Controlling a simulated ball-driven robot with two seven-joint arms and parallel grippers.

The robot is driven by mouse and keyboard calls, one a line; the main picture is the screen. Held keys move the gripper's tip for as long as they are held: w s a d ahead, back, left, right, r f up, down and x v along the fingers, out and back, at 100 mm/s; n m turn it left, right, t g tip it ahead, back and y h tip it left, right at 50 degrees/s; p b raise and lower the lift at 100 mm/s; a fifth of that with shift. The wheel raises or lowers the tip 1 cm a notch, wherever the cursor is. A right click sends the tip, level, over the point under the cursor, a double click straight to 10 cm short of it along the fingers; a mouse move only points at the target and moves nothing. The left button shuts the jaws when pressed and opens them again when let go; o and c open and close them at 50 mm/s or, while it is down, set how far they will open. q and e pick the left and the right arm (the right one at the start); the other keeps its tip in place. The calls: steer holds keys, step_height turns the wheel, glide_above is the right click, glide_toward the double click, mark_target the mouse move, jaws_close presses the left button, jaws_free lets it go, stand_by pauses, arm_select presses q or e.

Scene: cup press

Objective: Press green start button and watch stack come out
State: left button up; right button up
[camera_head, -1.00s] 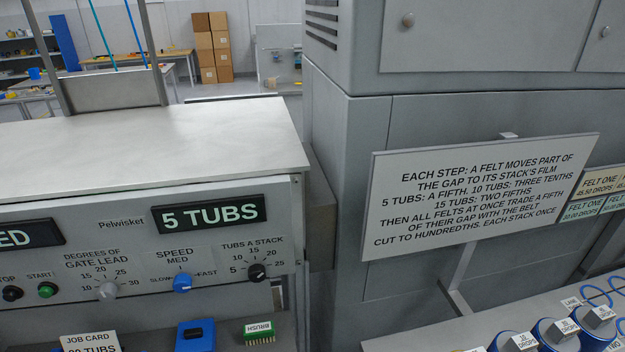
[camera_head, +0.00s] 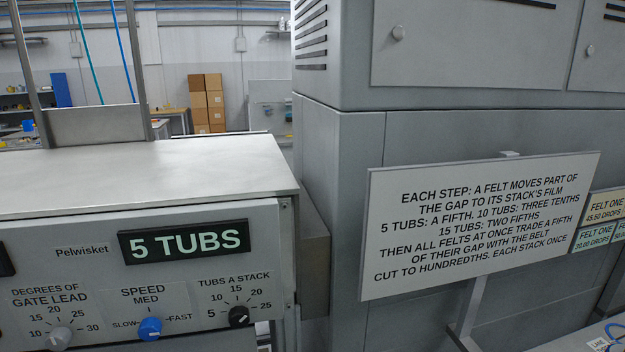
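The grey control panel (camera_head: 85,285) of the machine fills the lower left. Its lit display (camera_head: 184,241) reads "5 TUBS". The green start button is out of the picture now, beyond the left edge. A grey gate lead knob (camera_head: 60,337), a blue speed knob (camera_head: 150,328) set near MED, and a black tubs-a-stack knob (camera_head: 239,316) pointing toward 5 show on the panel. No stack of tubs is in view. Neither of my grippers is in view.
A white sign (camera_head: 480,222) about felts and tubs stands on a post before the large grey cabinet (camera_head: 345,190). Yellow and green felt labels (camera_head: 604,205) hang right of it. A counter (camera_head: 570,338) shows at the lower right. Cardboard boxes (camera_head: 206,100) stand far back.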

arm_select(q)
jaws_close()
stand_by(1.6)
